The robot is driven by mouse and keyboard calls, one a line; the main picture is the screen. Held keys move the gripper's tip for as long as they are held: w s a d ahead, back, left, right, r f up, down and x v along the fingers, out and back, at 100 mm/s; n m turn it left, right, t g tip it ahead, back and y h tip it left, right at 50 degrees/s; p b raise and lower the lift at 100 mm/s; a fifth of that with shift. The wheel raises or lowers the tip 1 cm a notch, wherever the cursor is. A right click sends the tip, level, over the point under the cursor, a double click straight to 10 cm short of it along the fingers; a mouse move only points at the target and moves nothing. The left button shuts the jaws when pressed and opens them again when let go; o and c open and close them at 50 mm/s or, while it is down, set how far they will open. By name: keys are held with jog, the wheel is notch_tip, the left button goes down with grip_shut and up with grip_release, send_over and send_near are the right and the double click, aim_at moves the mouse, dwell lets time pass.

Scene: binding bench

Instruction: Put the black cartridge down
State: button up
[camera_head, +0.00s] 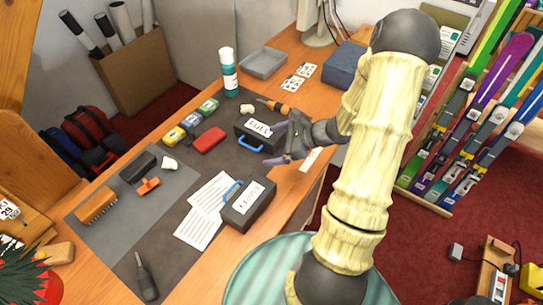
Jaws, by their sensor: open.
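Two black cases with white labels and blue handles lie on the dark mat (190,262); either could be the black cartridge, and I cannot read the labels well enough to tell. The far black case (241,131) is just left of my gripper. The near black case (237,217) lies closer to the front, beside the papers. My gripper (275,146) is open, with its purple-tipped fingers spread beside the right end of the far case. Nothing shows held between them. Whether a finger touches the case I cannot tell.
A red item (209,140) and several small coloured blocks (190,121) lie left of the far case. A bottle (229,74) and grey tray (263,62) stand behind. Papers (203,222) lie left of the near case. The mat's front centre is mostly clear.

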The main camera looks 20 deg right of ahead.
jog(key=s+a+r+n+g+h, duration=0.2)
jog(key=s+a+r+n+h, duration=0.2)
jog(key=n, duration=0.7)
jog(key=s+a+r+n+g+h, duration=0.2)
jog(key=s+r+n+h, duration=0.3)
jog(key=s+n, duration=0.3)
jog(key=a+n, duration=0.1)
jog(key=n, duration=0.3)
jog(key=shift+s+a+r, duration=0.25)
jog(key=shift+a+r, duration=0.1)
jog(key=shift+r, duration=0.05)
jog(key=shift+c, duration=0.5)
